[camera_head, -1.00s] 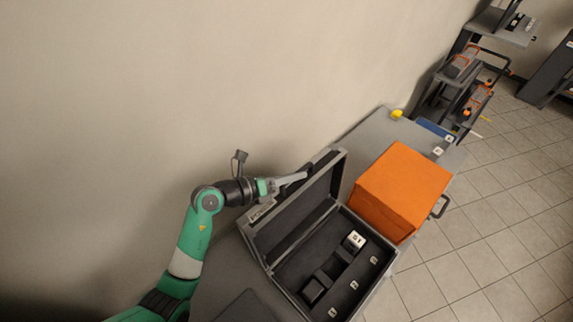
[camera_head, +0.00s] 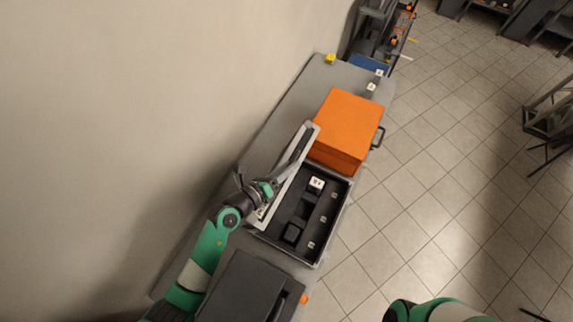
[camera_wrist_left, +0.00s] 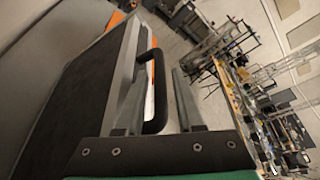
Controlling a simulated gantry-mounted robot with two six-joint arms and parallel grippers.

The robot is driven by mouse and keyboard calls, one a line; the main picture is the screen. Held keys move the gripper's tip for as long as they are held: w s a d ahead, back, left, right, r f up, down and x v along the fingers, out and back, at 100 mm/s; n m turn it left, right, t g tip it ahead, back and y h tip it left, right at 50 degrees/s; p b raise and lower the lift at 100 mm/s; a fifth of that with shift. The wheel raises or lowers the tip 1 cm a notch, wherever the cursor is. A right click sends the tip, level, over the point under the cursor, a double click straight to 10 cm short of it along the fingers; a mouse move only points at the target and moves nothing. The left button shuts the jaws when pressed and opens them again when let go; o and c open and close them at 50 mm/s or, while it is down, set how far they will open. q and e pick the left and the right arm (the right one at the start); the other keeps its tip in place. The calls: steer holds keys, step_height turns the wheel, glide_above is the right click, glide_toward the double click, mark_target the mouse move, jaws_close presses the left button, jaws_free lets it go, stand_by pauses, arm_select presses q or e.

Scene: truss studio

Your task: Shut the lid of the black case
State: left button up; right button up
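The black case (camera_head: 327,230) stands open on the grey table, with a dark lined inside and a grey rim. Its lid (camera_head: 306,139) stands raised along the case's wall-side edge and looks nearly edge-on. My left gripper (camera_head: 287,176) is at the lid on the wall side. In the left wrist view, its fingers are apart, with a black handle (camera_wrist_left: 158,90) between or just in front of them; contact is unclear. A dark panel with a grey frame (camera_wrist_left: 80,105), apparently the lid, fills the left there. A green part of my right arm shows bottom right; its gripper is out of view.
An orange box (camera_head: 347,130) stands close beyond the case. A closed dark case (camera_head: 245,285) with a handle lies at the near end. A white block (camera_head: 317,183) and other small blocks lie inside the open case.

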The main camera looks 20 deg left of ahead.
arm_select(q)
steer(key=shift+o, duration=0.5)
steer(key=shift+s+a, duration=0.15)
steer(key=shift+s, duration=0.2)
steer(key=p+v, duration=0.1)
steer(key=v, duration=0.5)
steer(key=shift+s+a+r, duration=0.1)
steer(key=shift+s+r, duration=0.1)
steer(key=shift+s, duration=0.15)
